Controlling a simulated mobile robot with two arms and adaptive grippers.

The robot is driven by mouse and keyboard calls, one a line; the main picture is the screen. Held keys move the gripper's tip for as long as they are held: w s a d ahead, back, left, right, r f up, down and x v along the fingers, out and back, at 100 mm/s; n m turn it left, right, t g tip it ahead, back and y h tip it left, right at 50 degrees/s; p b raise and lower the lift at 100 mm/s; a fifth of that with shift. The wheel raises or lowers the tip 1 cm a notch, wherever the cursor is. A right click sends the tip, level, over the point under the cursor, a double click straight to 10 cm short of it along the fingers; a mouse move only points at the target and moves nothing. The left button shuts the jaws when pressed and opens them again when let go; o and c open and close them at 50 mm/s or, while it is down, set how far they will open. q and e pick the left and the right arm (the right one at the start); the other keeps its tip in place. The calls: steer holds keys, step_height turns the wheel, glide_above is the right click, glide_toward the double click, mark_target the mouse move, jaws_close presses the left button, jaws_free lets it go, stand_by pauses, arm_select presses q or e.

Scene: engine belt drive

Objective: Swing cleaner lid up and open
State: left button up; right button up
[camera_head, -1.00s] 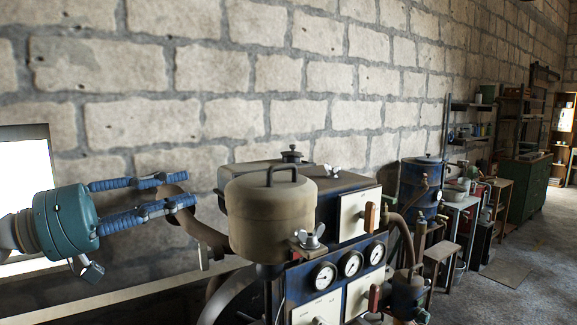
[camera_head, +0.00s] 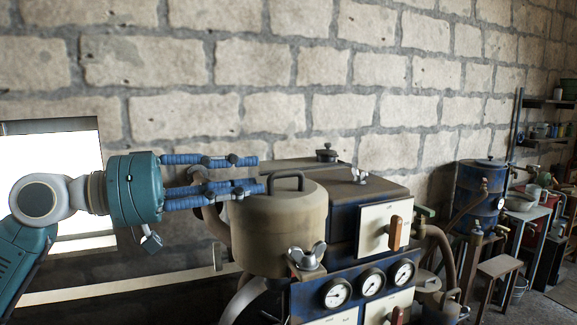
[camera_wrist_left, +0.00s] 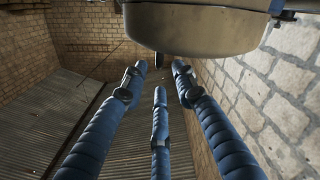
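The cleaner (camera_head: 280,238) is a round beige canister in the head view, with its domed lid (camera_head: 305,195) on top, lying level and closed. A dark loop handle (camera_head: 287,180) stands on the lid. A wing nut (camera_head: 307,256) sits on a bracket at its front. My left gripper (camera_head: 258,175) is open and empty, with blue fingers pointing right. Its fingertips reach over the lid's left part, just left of the handle; contact cannot be told. The left wrist view shows three spread fingers (camera_wrist_left: 160,78) beside the lid (camera_wrist_left: 195,30). My right gripper is not in view.
A dark blue engine block with a cream panel (camera_head: 384,228) and several gauges (camera_head: 371,282) adjoins the cleaner. A brown hose (camera_head: 440,250) curves at its right. A stone wall (camera_head: 350,60) stands behind. A blue drum (camera_head: 478,190) stands farther right. Space above the lid is clear.

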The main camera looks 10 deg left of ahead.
mark_target(280, 173)
arm_select(q)
steer(key=p+x, duration=0.2)
steer(key=x, duration=0.4)
steer(key=shift+w+d+r, duration=0.1)
steer(key=shift+d+r, duration=0.1)
steer(key=shift+w+d+f, duration=0.15)
steer(key=shift+w+d, duration=0.25)
steer(key=shift+d, duration=0.05)
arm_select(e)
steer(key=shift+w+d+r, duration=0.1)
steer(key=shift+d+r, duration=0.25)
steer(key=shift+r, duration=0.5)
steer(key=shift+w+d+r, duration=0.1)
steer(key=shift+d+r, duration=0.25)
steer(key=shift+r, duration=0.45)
arm_select(q)
jaws_close()
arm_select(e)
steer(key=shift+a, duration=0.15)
